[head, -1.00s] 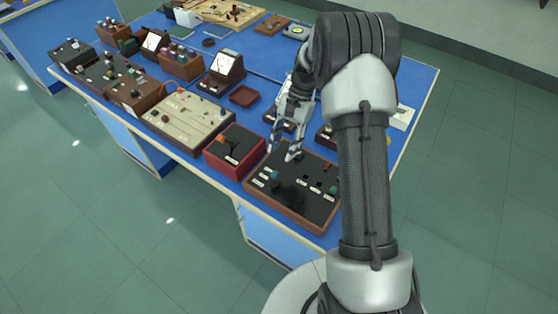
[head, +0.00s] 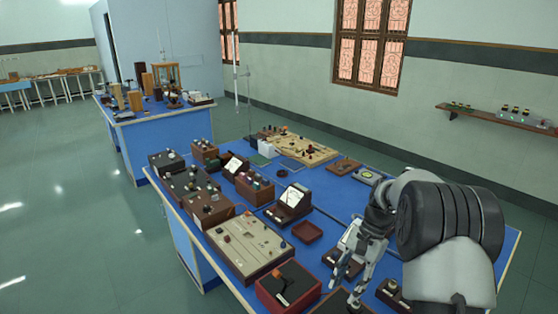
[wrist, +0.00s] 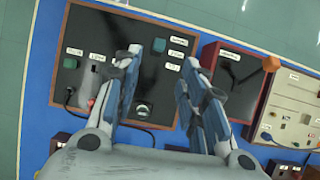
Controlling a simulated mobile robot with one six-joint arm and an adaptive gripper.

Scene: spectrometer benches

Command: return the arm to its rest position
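My arm reaches in from the lower right in the head view, over the near end of the blue bench. My gripper (head: 345,292) points down near the bench's front edge. In the wrist view my gripper (wrist: 162,58) has its two fingers apart with nothing between them. Below it is a dark panel in a wooden frame (wrist: 65,88), with a teal knob (wrist: 158,45) and white labels. The gripper appears to be above the panel; any contact cannot be told. In the head view the panel is mostly cut off at the bottom edge.
Beside the panel is a red box with a black top (head: 288,287), then a cream board (head: 248,247). A meter (head: 289,203) and small brown tray (head: 307,232) stand behind. Other instruments crowd the blue bench (head: 340,198). Open floor (head: 100,235) lies to the left.

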